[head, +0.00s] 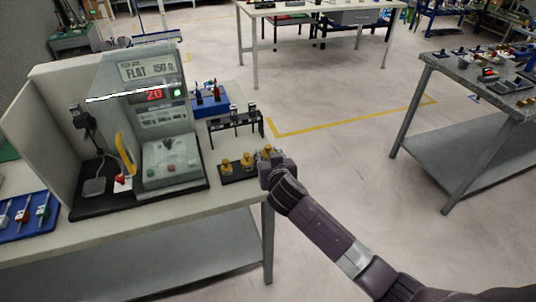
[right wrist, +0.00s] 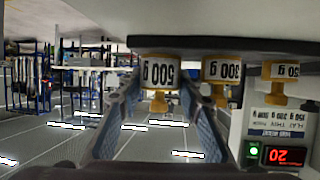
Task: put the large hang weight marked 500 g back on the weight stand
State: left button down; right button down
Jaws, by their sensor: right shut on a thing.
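The 500 g weight (right wrist: 160,74) is a brass-yellow piece with a white label and a narrow knob. In the right wrist view, which is upside down, it stands between the two fingers of my right gripper (right wrist: 161,92), shut on it. In the head view my right gripper (head: 272,165) is at the right end of the black weight stand (head: 238,177) and partly hides the weight (head: 267,150). The stand also shows in the right wrist view (right wrist: 220,43). The weight is upright at the stand's base; I cannot tell whether it touches. My left gripper is out of view.
On the stand, the 300 g weight (right wrist: 221,69) is close beside the gripper, with a smaller weight (right wrist: 281,70) beyond it. A black rack (head: 237,122) is behind. A tester with a red display (head: 153,95) stands left. The table's right edge is close.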

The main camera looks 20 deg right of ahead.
jog(key=c, duration=1.7)
grip_release()
jog(key=shift+f, duration=0.1)
jog(key=shift+o, duration=0.2)
jog(key=shift+s, duration=0.15)
jog(key=v, duration=1.2)
jog(key=shift+b, duration=0.45)
